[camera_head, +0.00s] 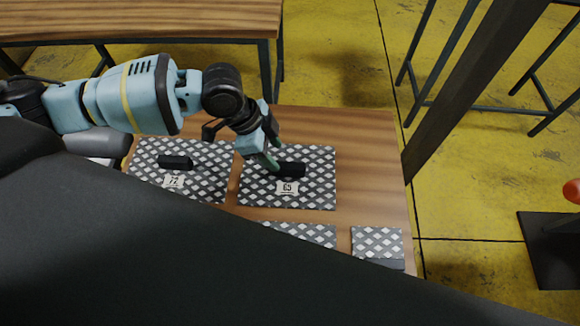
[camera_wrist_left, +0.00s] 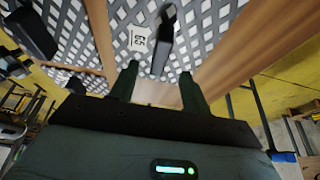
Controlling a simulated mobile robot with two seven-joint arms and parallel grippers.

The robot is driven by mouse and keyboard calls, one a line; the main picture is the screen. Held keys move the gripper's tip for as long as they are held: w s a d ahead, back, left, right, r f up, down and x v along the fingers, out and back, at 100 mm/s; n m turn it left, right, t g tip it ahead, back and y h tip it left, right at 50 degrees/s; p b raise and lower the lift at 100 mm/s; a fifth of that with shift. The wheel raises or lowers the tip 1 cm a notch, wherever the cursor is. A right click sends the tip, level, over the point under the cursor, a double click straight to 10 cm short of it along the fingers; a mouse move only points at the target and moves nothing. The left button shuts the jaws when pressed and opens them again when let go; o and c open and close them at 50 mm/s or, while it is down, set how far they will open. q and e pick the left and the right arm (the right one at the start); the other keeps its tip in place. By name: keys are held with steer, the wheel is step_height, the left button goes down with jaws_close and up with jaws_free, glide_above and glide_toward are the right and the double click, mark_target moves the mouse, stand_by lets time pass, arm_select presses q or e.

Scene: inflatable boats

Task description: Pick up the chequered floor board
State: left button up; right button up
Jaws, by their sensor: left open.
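A grey-and-white chequered floor board (camera_head: 315,190) lies on a wooden table, with a black handle (camera_head: 291,169) and a small label that reads 65. My left gripper (camera_head: 273,155) is over this board, close to the left end of the handle. In the left wrist view the open green fingers (camera_wrist_left: 158,72) point toward the black handle (camera_wrist_left: 166,40), which stands up from the board (camera_wrist_left: 198,22) just past the fingertips. Nothing is between the fingers. A second chequered board (camera_head: 205,188) with a black handle lies to the left. My right gripper is not in view.
More chequered boards (camera_head: 378,240) lie nearer on the wooden table (camera_head: 375,150), partly hidden by a large dark shape in front. Another wooden table (camera_head: 140,20) stands behind. A dark post (camera_head: 460,90) rises at the right, over yellow floor.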

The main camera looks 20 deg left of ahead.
mark_target(288, 165)
arm_select(q)
steer(key=shift+d+b+x, duration=0.1)
steer(key=shift+b+x, duration=0.05)
steer(key=shift+x, duration=1.75)
steer(key=shift+d+b+x, duration=0.15)
steer(key=shift+x, duration=1.7)
steer(key=shift+w+r, duration=0.15)
steer(key=shift+c, duration=0.2)
jaws_close()
